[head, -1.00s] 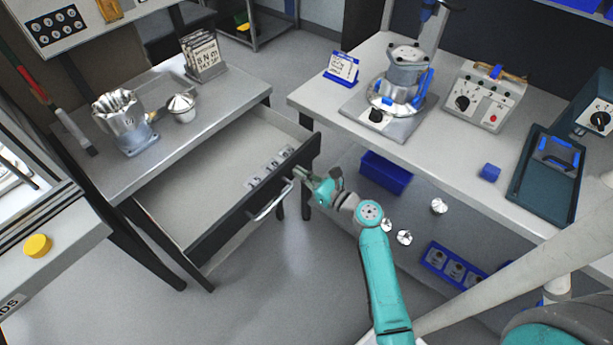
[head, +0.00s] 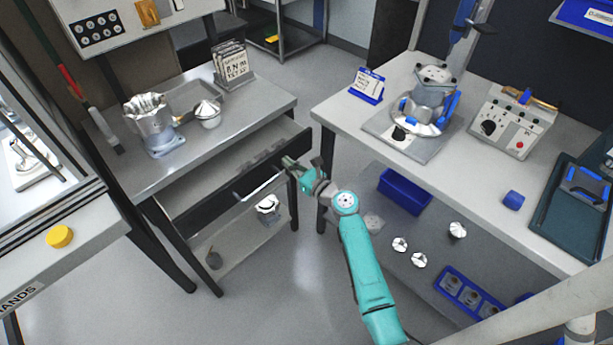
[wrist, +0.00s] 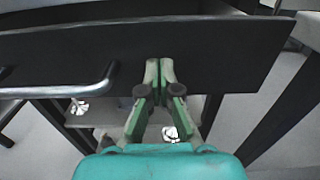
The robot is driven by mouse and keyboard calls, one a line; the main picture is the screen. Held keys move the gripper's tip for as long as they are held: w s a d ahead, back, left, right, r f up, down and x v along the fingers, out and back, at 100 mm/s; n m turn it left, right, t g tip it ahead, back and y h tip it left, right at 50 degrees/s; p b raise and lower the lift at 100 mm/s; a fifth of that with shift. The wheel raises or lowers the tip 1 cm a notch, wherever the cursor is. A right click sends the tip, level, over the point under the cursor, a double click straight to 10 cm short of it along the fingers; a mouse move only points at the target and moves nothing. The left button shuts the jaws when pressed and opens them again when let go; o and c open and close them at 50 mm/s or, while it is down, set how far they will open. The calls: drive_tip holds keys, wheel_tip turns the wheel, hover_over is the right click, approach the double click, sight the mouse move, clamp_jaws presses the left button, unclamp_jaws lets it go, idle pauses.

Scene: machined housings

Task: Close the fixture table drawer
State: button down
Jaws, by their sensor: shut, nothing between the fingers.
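The fixture table drawer (head: 222,185) is partly open under the left metal table (head: 190,150). Its dark front panel also shows in the wrist view (wrist: 215,50), with the bar handle (wrist: 75,90) to the left of my gripper. My gripper (head: 287,163) is at the right part of the drawer front, to the right of the handle (head: 258,187). In the wrist view my gripper (wrist: 160,65) is shut and empty, its fingertips at the front panel, apparently touching it.
A metal housing (head: 152,125) and a card holder (head: 232,65) stand on the left table. The right workbench (head: 400,110) is close to my arm, with a blue bin (head: 404,190) on its lower shelf. Floor in front of the drawer is clear.

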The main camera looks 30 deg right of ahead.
sight(266, 152)
drive_tip(key=w, duration=0.3)
drive_tip(key=w+a, duration=0.1)
drive_tip(key=w, duration=0.3)
drive_tip(key=w+a, duration=0.1)
drive_tip(key=w, duration=0.3)
drive_tip(key=shift+a, duration=0.1)
drive_tip(key=shift+w, duration=0.2)
drive_tip(key=shift+w+r, duration=0.1)
drive_tip(key=shift+r, duration=0.1)
drive_tip(key=shift+a, duration=0.1)
